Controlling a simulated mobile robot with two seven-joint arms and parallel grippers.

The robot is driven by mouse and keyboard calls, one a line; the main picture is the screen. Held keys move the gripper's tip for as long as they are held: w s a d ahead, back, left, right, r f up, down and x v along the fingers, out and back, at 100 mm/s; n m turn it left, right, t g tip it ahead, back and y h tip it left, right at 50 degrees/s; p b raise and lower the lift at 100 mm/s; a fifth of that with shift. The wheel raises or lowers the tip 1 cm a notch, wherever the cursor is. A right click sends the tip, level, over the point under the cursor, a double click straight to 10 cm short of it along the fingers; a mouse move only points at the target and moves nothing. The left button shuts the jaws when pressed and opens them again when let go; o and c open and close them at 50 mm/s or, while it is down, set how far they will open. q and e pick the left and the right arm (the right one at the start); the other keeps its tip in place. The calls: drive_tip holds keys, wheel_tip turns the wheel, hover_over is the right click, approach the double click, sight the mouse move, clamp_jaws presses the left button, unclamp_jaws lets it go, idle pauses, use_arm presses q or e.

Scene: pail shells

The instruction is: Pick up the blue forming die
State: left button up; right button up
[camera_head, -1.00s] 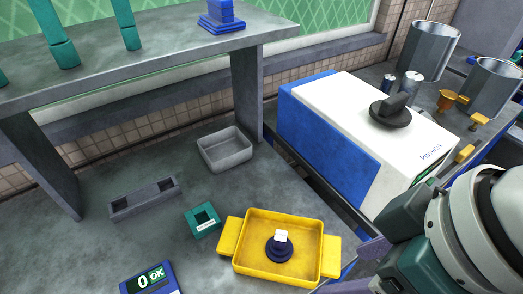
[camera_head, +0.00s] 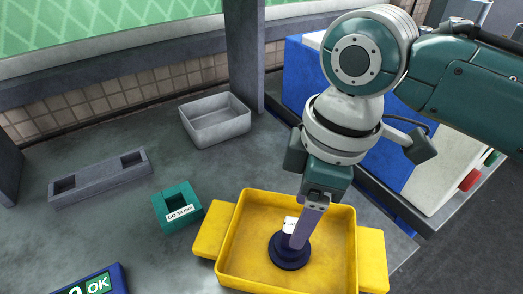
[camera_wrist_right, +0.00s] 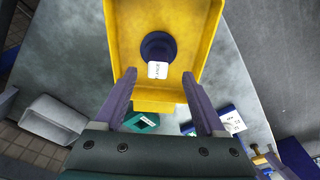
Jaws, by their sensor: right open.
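The blue forming die (camera_head: 290,254) stands upright in the yellow tray (camera_head: 232,262), a round dark blue base with a white label tag on top. In the right wrist view the die (camera_wrist_right: 158,42) shows with its label facing the camera. My right gripper (camera_head: 301,235) is over the tray and hides part of the die in the head view. In the wrist view its two fingers (camera_wrist_right: 159,75) are apart, with the label between and just beyond the tips and nothing gripped.
A green block marked GO 20 mm (camera_head: 177,207) lies left of the tray. A grey block with two square pockets (camera_head: 100,180) and an empty grey bin (camera_head: 216,121) are behind it. A blue display reading OK (camera_head: 98,286) is at the front left. A shelf post (camera_head: 245,55) stands behind.

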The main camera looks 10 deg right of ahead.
sight(294, 225)
drive_tip(key=f, duration=0.3)
drive_tip(key=f+b, duration=0.1)
drive_tip(key=f, duration=0.1)
drive_tip(key=shift+w+a+f, duration=0.2)
drive_tip(key=shift+w+a, duration=0.15)
clamp_jaws()
drive_tip(key=shift+r, duration=0.1)
idle(0.4)
